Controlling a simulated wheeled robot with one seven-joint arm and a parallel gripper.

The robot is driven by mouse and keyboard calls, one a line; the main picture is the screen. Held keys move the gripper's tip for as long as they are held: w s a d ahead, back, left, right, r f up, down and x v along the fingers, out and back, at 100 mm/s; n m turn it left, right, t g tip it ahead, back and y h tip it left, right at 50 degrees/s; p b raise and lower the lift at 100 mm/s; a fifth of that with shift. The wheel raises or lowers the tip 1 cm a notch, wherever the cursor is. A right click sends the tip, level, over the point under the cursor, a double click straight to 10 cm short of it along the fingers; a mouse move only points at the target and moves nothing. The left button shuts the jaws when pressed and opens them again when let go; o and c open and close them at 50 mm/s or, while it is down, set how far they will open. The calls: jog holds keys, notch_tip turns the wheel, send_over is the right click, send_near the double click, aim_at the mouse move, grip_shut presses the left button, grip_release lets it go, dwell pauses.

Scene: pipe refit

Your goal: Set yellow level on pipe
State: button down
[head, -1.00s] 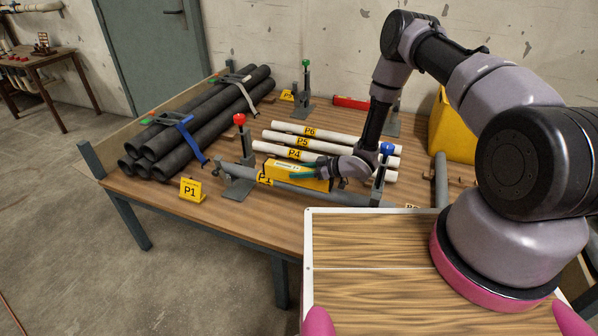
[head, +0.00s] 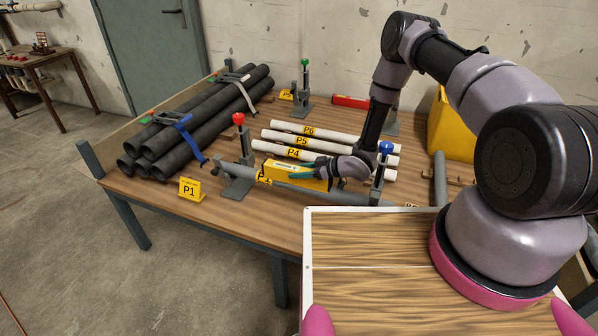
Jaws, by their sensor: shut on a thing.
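The yellow level (head: 292,174) is a long yellow bar in the middle of the table. My gripper (head: 318,170) is shut on it from the right side. The level lies along the grey pipe (head: 325,193), at its upper edge in the picture. I cannot tell whether it touches the pipe. The pipe is held between a stand with a red knob (head: 239,119) on the left and a stand with a blue knob (head: 385,148) on the right. My gripper hides part of the level's right half.
White pipes (head: 290,141) lie behind the level. Strapped dark pipes (head: 200,125) fill the table's left side. A yellow P1 sign (head: 191,189) stands at the front edge. A green-knobbed stand (head: 305,62), a red level-like bar (head: 350,102) and a yellow case (head: 453,125) are farther back.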

jog(key=shift+f, duration=0.1)
jog(key=shift+c, duration=1)
grip_release()
jog(key=shift+d, duration=0.1)
jog(key=v, duration=1)
jog(key=shift+s+d+r, duration=0.15)
jog(key=shift+d+r, duration=0.1)
jog(key=shift+d, duration=0.05)
